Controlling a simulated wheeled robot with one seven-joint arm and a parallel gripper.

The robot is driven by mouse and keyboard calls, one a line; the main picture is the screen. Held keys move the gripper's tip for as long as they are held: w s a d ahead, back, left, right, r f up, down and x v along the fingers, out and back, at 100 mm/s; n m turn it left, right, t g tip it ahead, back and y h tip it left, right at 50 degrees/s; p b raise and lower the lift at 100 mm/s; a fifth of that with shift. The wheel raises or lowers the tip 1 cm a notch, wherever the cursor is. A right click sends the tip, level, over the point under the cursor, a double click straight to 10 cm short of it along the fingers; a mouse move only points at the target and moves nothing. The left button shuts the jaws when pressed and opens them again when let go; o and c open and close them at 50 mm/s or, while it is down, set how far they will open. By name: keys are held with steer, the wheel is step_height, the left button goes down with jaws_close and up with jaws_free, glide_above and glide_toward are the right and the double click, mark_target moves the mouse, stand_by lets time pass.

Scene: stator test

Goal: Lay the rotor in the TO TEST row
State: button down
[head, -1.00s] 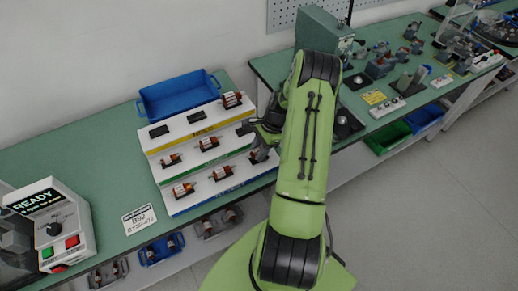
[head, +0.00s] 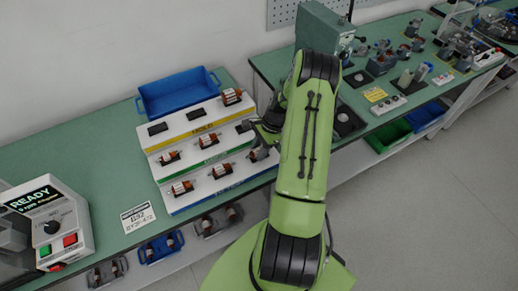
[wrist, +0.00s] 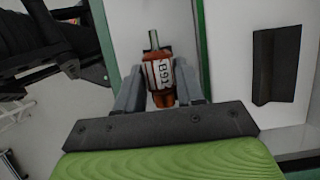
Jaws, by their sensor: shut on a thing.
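My gripper (wrist: 160,98) is shut on a rotor (wrist: 161,82) with copper-orange ends and a white label that seems to read B91. Its metal shaft points away from me. In the head view, my gripper (head: 262,142) is at the right end of the rack's lowest, blue-striped row (head: 222,190), partly hidden by my arm. A dark cradle seems to lie under the held rotor; I cannot tell whether they touch. Two other rotors lie in that row, a left one (head: 182,188) and a middle one (head: 222,170). The stripe lettering is too small to read surely.
The green-striped middle row holds two rotors (head: 209,141) and an empty right cradle (wrist: 275,65). The yellow-striped top row holds one rotor (head: 232,96) at right and two empty cradles (head: 158,129). A blue bin (head: 180,94) stands behind; a READY tester (head: 50,225) stands left.

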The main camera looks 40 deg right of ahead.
steer(key=c, duration=0.6)
jaws_free()
steer(key=p+v, duration=0.1)
steer(key=v, duration=1.4)
steer(key=shift+s+d+r, duration=0.1)
steer(key=shift+r, duration=0.3)
